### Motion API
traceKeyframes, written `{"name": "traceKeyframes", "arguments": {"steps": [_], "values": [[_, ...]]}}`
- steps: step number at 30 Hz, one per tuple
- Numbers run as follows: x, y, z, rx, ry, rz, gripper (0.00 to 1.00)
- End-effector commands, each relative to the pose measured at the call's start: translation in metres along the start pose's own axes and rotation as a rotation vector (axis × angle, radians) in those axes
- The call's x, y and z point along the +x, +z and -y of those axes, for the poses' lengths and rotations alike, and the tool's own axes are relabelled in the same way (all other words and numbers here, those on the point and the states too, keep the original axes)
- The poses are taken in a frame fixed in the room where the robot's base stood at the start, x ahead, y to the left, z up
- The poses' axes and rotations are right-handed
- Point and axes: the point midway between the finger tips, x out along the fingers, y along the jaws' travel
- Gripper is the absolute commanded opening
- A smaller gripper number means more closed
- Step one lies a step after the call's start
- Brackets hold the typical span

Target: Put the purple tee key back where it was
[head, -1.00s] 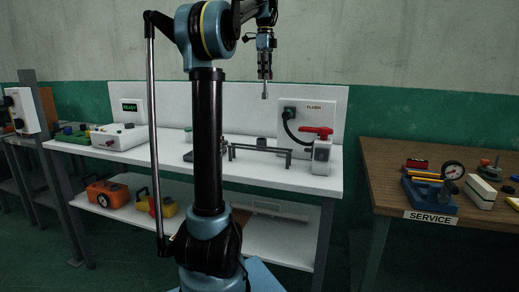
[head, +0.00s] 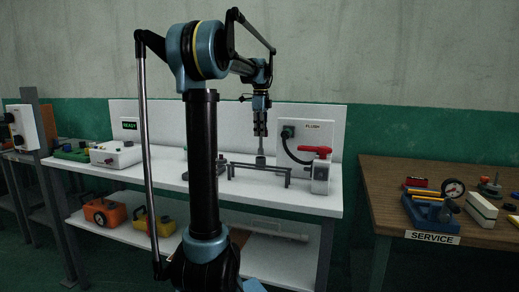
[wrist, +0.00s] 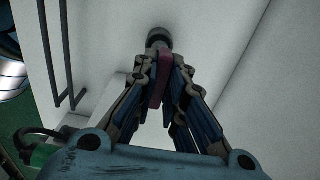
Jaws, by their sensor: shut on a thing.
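My gripper (head: 260,130) is over the white bench, pointing down, with its fingers closed on the purple tee key. In the wrist view my gripper (wrist: 160,88) holds the purple tee key (wrist: 158,88) by its bar between the fingertips. The key's grey shaft (head: 260,152) points down to a dark round fitting (wrist: 158,34) on the bench. The shaft's end meets or overlaps this fitting in the wrist view. I cannot tell whether it is seated in it or just above it.
A dark rail (head: 258,166) runs along the white bench (head: 282,199) in front of the key. A red-handled valve (head: 319,170) stands to the right, before the FLUSH panel (head: 318,138) with its black hose. A wooden service table (head: 385,195) stands at far right.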

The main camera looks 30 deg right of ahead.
Motion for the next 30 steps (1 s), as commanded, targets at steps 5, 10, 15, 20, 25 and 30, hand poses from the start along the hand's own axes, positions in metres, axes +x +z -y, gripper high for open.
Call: {"name": "traceKeyframes", "arguments": {"steps": [5,10,15,20,25,30], "values": [[0.013,-0.001,0.000,0.001,0.000,0.000,0.00],[0.027,-0.001,0.000,0.002,0.000,0.000,0.00],[0.050,-0.001,0.000,0.002,0.000,0.000,0.00],[0.054,-0.001,0.000,0.002,0.000,0.000,0.00],[0.055,-0.001,0.000,0.002,0.000,0.000,0.00],[0.055,-0.001,0.000,0.002,0.000,0.000,0.31]]}}
